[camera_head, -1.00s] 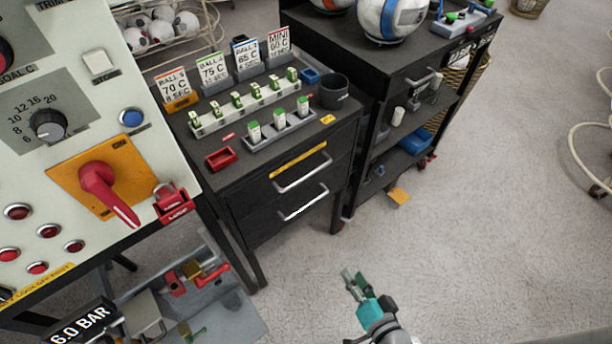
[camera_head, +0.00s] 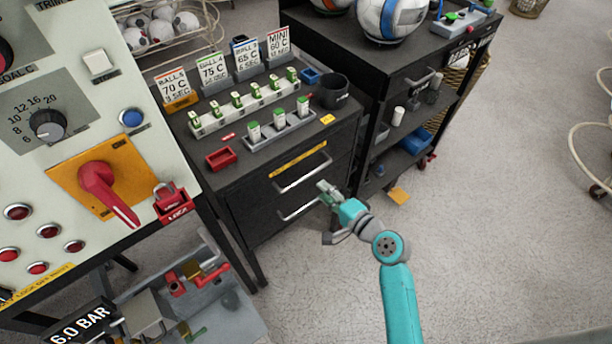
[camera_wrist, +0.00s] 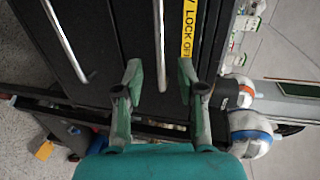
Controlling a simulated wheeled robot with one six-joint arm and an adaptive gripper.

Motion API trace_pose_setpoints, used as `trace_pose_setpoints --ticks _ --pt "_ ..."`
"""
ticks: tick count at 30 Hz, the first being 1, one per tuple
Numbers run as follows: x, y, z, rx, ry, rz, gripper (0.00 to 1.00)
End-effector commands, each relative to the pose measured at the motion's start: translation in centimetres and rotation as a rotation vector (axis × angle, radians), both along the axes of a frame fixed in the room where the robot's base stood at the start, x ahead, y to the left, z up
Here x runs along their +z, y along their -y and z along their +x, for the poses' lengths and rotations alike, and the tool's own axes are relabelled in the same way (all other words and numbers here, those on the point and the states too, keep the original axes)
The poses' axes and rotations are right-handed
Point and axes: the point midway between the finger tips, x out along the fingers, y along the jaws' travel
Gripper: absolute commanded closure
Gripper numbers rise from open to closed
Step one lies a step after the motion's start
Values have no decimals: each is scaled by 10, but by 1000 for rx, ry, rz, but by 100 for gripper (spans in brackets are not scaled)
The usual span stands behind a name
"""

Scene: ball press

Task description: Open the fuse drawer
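A black cabinet has two drawers, both seemingly closed. The upper drawer (camera_head: 262,186) has a yellow label strip (camera_head: 298,159) and a silver bar handle (camera_head: 300,174); the lower drawer has a similar handle (camera_head: 299,206). I cannot read which one is the fuse drawer. My gripper (camera_head: 325,187) is at the right end of the handles, in front of the drawer fronts. In the wrist view my gripper (camera_wrist: 159,70) is open, and the upper handle (camera_wrist: 159,35) runs between its fingers, with no clear contact. The lower handle (camera_wrist: 66,40) lies left of the fingers there.
On the cabinet top are fuse-like blocks in racks (camera_head: 280,126), a small red tray (camera_head: 221,158) and a dark cup (camera_head: 333,91). A black cart (camera_head: 405,75) with balls stands right. The control panel (camera_head: 75,130) is left. The floor (camera_head: 500,200) at right is clear.

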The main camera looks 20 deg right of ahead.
Motion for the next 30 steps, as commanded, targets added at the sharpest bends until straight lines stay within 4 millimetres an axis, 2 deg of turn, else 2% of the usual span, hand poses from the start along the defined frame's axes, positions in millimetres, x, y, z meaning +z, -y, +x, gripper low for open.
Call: trace_pose_setpoints --ticks 9,15,21,28,29,30 --pt "-11 -17 53 4 2 -2 61" --pt "-16 -24 76 2 1 -3 61" --pt "-18 -26 85 -1 1 -2 61" --pt "-18 -27 85 -1 1 -2 61" --pt "-18 -27 85 -1 1 -2 63" --pt "-18 -26 85 -1 1 -2 73"
